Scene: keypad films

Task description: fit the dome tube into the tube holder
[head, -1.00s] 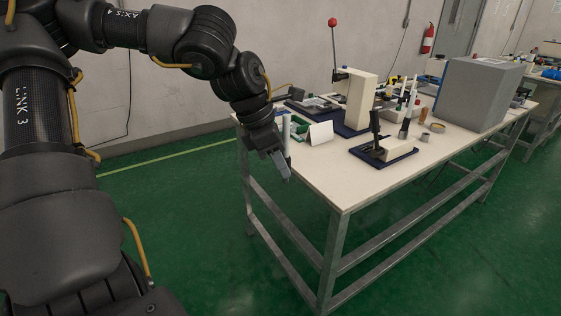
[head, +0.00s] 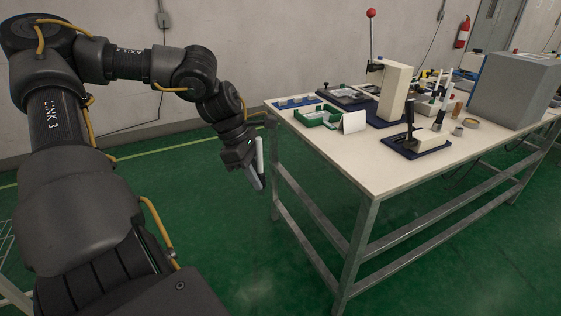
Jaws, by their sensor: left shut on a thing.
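My left gripper (head: 257,181) hangs pointing down, left of the table's near left corner and over the green floor. It is shut on a slim white tube, the dome tube (head: 260,152), which stands nearly upright along the fingers. The tube's lower part is hidden by the gripper, and its domed end cannot be made out. I cannot tell for sure which thing is the tube holder. A green tray (head: 309,119) and a blue strip with small parts (head: 293,102) lie at the table's left end. My right gripper is not in view.
The pale table (head: 365,168) carries a lever press (head: 396,92), a white card (head: 354,122), a dark-based fixture with a black handle (head: 418,149), several small parts and a large grey box (head: 512,90). The table's front strip is bare. The floor around the gripper is clear.

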